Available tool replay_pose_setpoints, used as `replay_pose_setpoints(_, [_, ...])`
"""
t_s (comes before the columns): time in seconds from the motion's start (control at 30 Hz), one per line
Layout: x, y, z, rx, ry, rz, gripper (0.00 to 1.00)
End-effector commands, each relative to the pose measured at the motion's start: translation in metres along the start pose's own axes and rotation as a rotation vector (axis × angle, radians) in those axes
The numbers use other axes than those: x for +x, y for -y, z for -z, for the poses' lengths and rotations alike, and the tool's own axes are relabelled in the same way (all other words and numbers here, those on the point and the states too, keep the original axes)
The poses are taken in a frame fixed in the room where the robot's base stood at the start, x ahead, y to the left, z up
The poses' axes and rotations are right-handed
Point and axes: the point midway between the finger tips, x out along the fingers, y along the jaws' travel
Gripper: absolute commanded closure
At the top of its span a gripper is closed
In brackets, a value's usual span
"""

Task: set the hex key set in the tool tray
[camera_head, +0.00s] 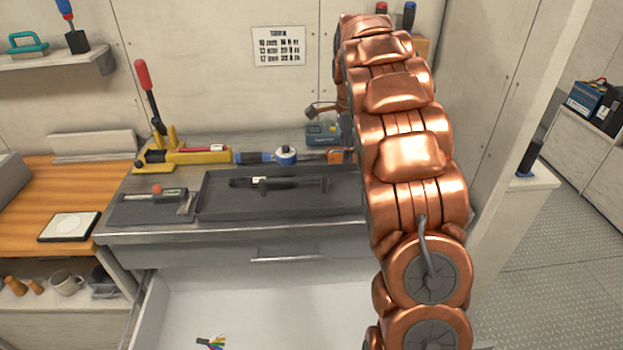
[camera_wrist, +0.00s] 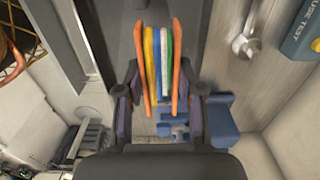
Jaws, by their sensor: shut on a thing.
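In the wrist view my gripper (camera_wrist: 160,105) is shut on the hex key set (camera_wrist: 163,60), a bundle of yellow, blue, white and green strips between two orange side plates. The set points away from the palm, over a dark surface that looks like a tray. In the head view a wide dark tray (camera_head: 215,207), which looks like the tool tray, lies on the counter with a black caliper-like tool (camera_head: 290,184) in it. My copper arm covers the tray's right end. My gripper is hidden there; an orange piece shows beside the arm.
Left of the tray is a smaller dark tray with a screwdriver (camera_head: 160,193). Behind stand a yellow tool with a red lever (camera_head: 180,155), a blue-handled tool (camera_head: 265,156) and a teal box (camera_head: 322,132). An open white drawer (camera_head: 260,310) juts out below.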

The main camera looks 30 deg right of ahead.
Motion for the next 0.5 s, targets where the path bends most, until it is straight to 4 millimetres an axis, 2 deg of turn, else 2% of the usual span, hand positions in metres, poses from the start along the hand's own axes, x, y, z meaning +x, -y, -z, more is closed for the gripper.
replay_pose_setpoints(0.3, [0.042, -0.002, 0.001, 0.002, 0.000, -0.008, 1.00])
replay_pose_setpoints(0.5, [0.058, -0.001, 0.000, 0.000, 0.000, -0.004, 1.00])
